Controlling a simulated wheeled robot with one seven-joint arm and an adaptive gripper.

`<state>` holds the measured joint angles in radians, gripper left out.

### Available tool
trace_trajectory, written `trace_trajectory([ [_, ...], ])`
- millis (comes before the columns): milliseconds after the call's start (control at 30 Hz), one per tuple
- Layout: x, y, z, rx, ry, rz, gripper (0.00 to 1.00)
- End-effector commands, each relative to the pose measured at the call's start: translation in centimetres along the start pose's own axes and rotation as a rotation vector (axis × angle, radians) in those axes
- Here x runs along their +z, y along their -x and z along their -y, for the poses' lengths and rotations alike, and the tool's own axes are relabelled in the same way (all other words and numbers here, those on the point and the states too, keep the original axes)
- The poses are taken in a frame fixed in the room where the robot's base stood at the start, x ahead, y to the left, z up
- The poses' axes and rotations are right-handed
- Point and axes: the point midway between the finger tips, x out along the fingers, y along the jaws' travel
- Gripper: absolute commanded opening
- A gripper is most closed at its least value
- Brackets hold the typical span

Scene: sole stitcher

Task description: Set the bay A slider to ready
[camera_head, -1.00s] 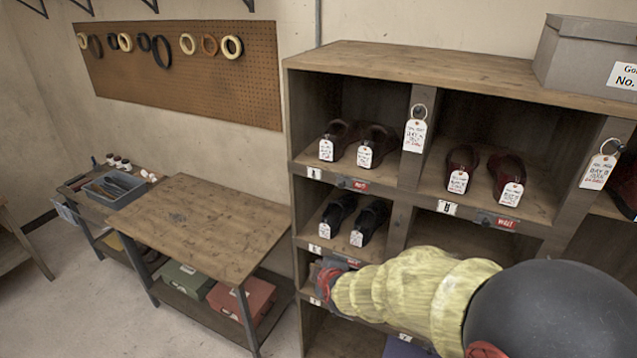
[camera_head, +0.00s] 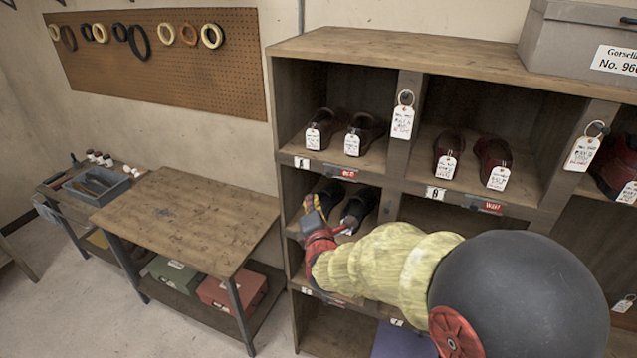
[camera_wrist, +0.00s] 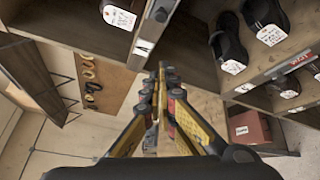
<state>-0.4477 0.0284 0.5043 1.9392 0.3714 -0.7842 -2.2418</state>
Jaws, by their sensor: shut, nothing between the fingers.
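The bay A slider (camera_head: 343,172) is on the front edge of the upper left bay. Its red tab shows, with wording too small to read surely, right of the white bay plate (camera_head: 301,162). My gripper (camera_head: 310,204) is shut and empty, in front of the black shoes in the bay below, lower and left of the slider, apart from it. In the wrist view my shut fingers (camera_wrist: 162,72) point toward the shelf divider. The bay A edge runs past them at the upper left, with its white plate (camera_wrist: 143,47) and a dark round knob (camera_wrist: 160,13).
Black shoes (camera_wrist: 228,40) with tags stand in the bay below, whose edge carries a red WAIT tab (camera_wrist: 301,61). Dark red shoes (camera_head: 365,133) stand in bay A. Bay B has a similar red tab (camera_head: 491,207). A bare-topped wooden table (camera_head: 185,215) stands left.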

Motion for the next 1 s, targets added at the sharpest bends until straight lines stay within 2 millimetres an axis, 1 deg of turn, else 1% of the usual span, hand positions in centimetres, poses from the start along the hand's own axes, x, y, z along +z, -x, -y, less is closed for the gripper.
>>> trace_trajectory([
  [133,0.0,-0.4,0.0,-0.001,-0.001,0.000,0.00],
  [267,0.0,-1.8,0.1,-0.003,-0.001,0.000,0.00],
  [767,0.0,-9.9,0.0,-0.002,-0.001,-0.001,0.00],
  [800,0.4,-10.2,-0.1,-0.001,-0.001,0.001,0.00],
  [900,2.1,-9.3,-0.2,-0.001,-0.002,0.002,0.00],
  [1000,3.0,-9.0,-0.2,0.000,-0.001,0.001,0.00],
])
